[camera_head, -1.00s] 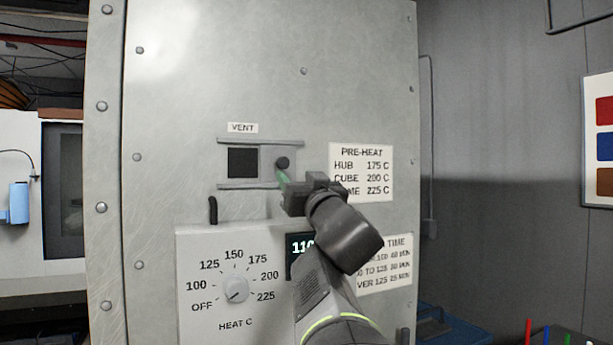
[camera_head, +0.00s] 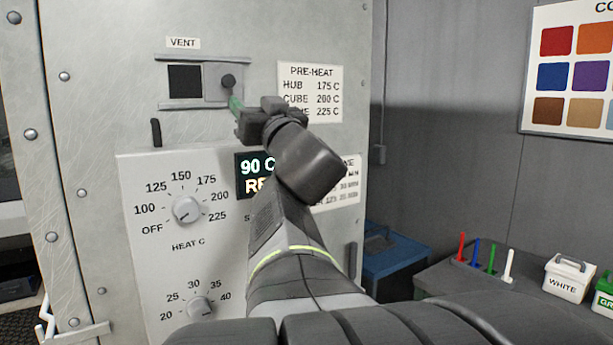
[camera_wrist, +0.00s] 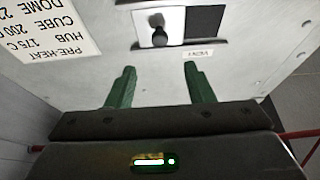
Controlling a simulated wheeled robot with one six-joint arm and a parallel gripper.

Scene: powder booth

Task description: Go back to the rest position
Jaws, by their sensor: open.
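My gripper (camera_head: 236,104) is raised in front of the grey oven panel (camera_head: 125,115), just below and beside the vent's dark knob (camera_head: 228,81). In the wrist view its two green fingers (camera_wrist: 160,88) stand apart with nothing between them. The vent knob (camera_wrist: 160,36) shows beyond the fingertips, apart from them. The vent slide plate (camera_head: 212,90) sits to the right, and the dark vent opening (camera_head: 185,82) shows uncovered at its left. My forearm hides part of the display (camera_head: 255,167) and part of the time label.
The panel holds a heat dial (camera_head: 187,210) and a lower dial (camera_head: 200,307). A pre-heat label (camera_head: 325,90) is right of the vent. At right are a blue bin (camera_head: 395,262), coloured sticks, a white box (camera_head: 568,279) on a bench and a colour chart (camera_head: 525,70).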

